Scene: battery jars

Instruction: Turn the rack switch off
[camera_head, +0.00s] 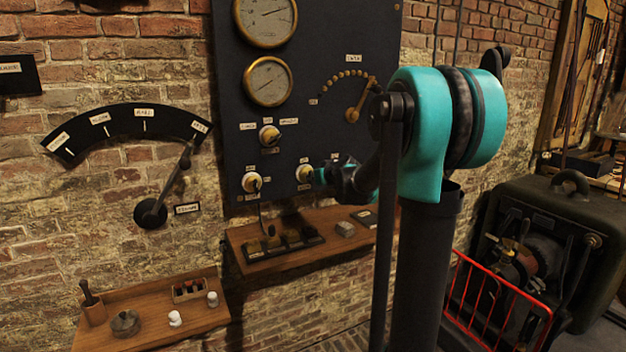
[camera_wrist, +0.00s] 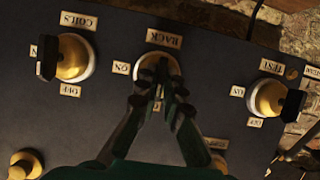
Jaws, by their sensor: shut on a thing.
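The rack switch (camera_wrist: 152,66) is a brass knob on a pale round base, below the upside-down RACK label (camera_wrist: 165,39) in the wrist view. My gripper (camera_wrist: 160,98) is shut on its lever, with both dark fingers close together over it. The fingers hide most of the lever, so its exact angle is hard to tell. The ON label (camera_wrist: 121,67) shows left of the knob; no OFF label for this switch is visible. In the head view my gripper (camera_head: 318,175) reaches the dark panel (camera_head: 228,95) from the right, at the lower right knob (camera_head: 304,173).
In the wrist view the coils switch (camera_wrist: 73,57) is to the left and the test switch (camera_wrist: 268,98) to the right, both close by. In the head view gauges (camera_head: 269,81) and a brass dial lever (camera_head: 356,112) sit above. A wooden shelf (camera_head: 240,236) juts out below.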

